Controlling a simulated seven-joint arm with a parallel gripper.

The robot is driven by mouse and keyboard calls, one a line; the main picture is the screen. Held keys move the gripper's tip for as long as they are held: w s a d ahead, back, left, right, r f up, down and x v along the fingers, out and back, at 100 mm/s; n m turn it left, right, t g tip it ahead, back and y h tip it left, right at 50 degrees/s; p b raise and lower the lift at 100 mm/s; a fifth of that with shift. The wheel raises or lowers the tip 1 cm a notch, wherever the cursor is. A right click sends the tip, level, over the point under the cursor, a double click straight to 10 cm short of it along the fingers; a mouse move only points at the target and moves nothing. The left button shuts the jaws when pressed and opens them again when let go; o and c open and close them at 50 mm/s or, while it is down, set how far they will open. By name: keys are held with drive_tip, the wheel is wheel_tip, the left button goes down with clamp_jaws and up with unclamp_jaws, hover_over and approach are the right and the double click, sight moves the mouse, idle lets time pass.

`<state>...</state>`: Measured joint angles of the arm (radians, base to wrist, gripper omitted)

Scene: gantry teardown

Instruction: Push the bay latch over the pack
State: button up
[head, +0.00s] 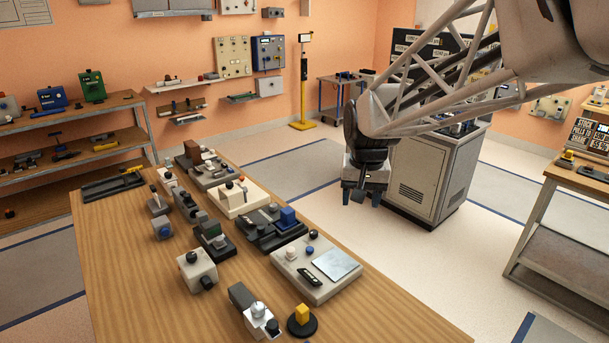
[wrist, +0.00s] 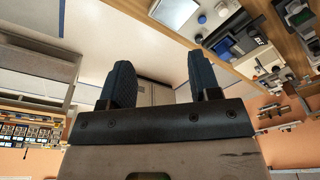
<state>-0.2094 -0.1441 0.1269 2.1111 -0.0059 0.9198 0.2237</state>
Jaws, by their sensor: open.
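My gripper (head: 360,198) hangs over the floor beyond the right edge of the wooden table, pointing down, open and empty. Its two dark fingers stand apart in the wrist view (wrist: 163,80). A dark bay-like fixture (head: 262,236) with a blue block (head: 288,216) on it sits mid-table; I cannot tell for sure that these are the bay and the pack. The latch itself is too small to make out. The gripper is well apart from everything on the table.
The wooden table (head: 380,318) carries several devices, including a pale panel unit (head: 316,268), a grey box (head: 197,270) and a yellow knob on a black disc (head: 302,318). A grey cabinet (head: 428,175) stands behind my arm. The floor between is clear.

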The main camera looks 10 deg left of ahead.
drive_tip(key=w+a+f, duration=0.4)
drive_tip(key=w+a, duration=0.3)
drive_tip(key=w+a+f, duration=0.4)
drive_tip(key=w+a, duration=0.3)
drive_tip(key=w, duration=0.1)
drive_tip(key=g, duration=0.1)
hover_over(261, 226)
drive_tip(key=f, duration=1.3)
drive_tip(key=shift+s+d+f, duration=0.15)
drive_tip(key=shift+s+d, duration=0.05)
drive_tip(key=shift+d, duration=0.15)
drive_tip(key=shift+w+a+f, duration=0.1)
drive_tip(key=shift+a+f, duration=0.25)
drive_tip(key=shift+f, duration=3.9)
